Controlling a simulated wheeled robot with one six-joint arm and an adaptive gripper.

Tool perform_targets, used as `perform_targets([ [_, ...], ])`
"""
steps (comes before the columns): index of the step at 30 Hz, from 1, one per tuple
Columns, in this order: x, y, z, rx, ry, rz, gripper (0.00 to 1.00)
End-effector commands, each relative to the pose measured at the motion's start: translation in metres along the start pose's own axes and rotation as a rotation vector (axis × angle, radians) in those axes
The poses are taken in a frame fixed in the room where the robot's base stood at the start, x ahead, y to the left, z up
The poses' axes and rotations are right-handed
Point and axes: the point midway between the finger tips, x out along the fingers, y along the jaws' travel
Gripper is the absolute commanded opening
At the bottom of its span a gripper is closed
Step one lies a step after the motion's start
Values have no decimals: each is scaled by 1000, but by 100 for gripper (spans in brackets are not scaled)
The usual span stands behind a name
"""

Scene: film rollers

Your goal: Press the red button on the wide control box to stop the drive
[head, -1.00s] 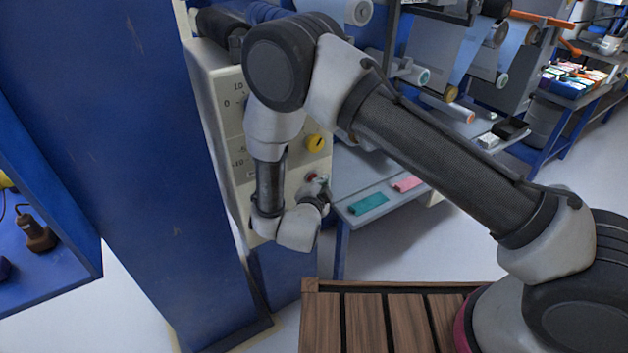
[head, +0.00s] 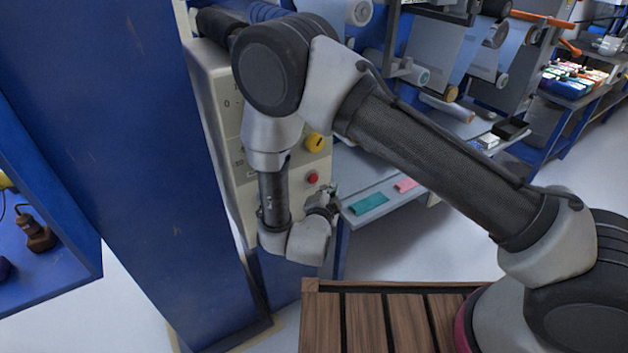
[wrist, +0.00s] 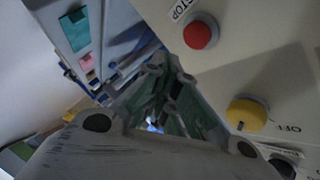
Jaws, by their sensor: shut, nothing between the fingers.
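The red button (head: 313,178) sits on the front of the cream control box (head: 236,180), below a yellow knob (head: 315,143). In the wrist view the red button (wrist: 201,32) lies beside a label reading "STOP", with the yellow knob (wrist: 246,114) lower right. My gripper (head: 333,190) is shut and empty, just right of and below the button in the head view. In the wrist view my gripper (wrist: 158,80) points past the box edge, left of and below the button, with no visible contact. My arm hides part of the box front.
A blue post (head: 150,150) stands left of the box. Right of it is a grey shelf (head: 385,195) with a green block (head: 369,204) and a pink block (head: 405,185). Film rollers (head: 420,75) hang above. A wooden slatted top (head: 365,320) lies in front.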

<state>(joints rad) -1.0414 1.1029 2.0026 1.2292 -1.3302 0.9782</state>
Motion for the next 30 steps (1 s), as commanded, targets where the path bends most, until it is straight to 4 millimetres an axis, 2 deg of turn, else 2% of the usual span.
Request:
perform_targets([
  [9, -17, 12, -12, 0, 0, 0, 0],
  [30, -18, 13, -13, 0, 0, 0, 0],
])
